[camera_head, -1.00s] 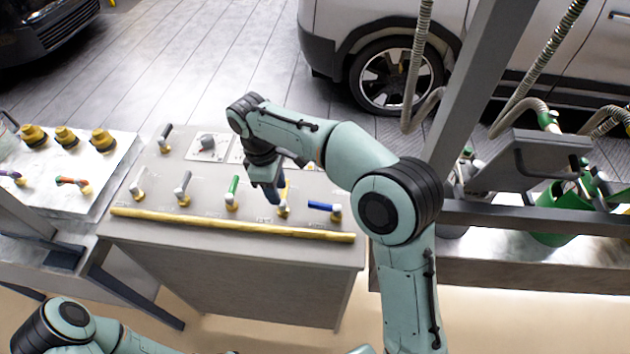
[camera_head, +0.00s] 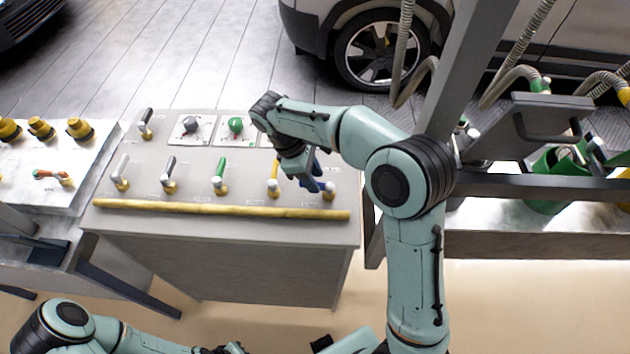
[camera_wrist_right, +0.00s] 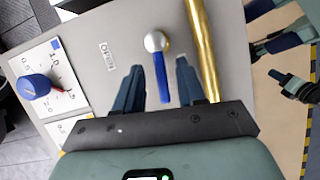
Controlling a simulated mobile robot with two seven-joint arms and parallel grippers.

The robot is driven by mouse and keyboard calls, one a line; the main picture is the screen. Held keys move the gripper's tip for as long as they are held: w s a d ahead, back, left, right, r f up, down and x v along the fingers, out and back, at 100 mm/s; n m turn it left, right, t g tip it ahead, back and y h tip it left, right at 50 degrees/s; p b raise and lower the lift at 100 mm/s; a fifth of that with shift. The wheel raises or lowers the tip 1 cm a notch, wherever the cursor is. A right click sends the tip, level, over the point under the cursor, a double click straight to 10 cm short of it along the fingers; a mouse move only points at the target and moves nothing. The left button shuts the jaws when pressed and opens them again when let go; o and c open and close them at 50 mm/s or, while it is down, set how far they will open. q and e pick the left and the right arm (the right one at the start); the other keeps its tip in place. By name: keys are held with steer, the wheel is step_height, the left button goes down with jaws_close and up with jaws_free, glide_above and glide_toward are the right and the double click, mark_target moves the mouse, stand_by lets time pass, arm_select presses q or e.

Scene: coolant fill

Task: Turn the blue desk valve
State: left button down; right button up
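The blue desk valve (camera_head: 329,187) is the rightmost lever in the front row on the grey desk, partly hidden by my right gripper in the head view. In the right wrist view, the blue valve (camera_wrist_right: 161,78) has a round silver cap and a straight blue handle. My right gripper (camera_head: 311,181) is over the handle. In the wrist view, my right gripper (camera_wrist_right: 160,66) is open, one finger on each side of the blue handle, with visible gaps; contact cannot be seen. My left arm (camera_head: 130,340) is low at the front left; its finger state is unclear.
The yellow valve (camera_head: 274,180), green valve (camera_head: 219,175) and grey valves stand left along the row. A yellow rail (camera_head: 220,209) runs along the desk's front edge. A blue knob (camera_wrist_right: 35,87) sits on a white plate. A grey post (camera_head: 455,75) stands to the right.

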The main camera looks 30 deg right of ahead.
steer(key=shift+s+d+f, duration=0.2)
steer(key=shift+d+f, duration=0.05)
steer(key=shift+f, duration=0.4)
jaws_close()
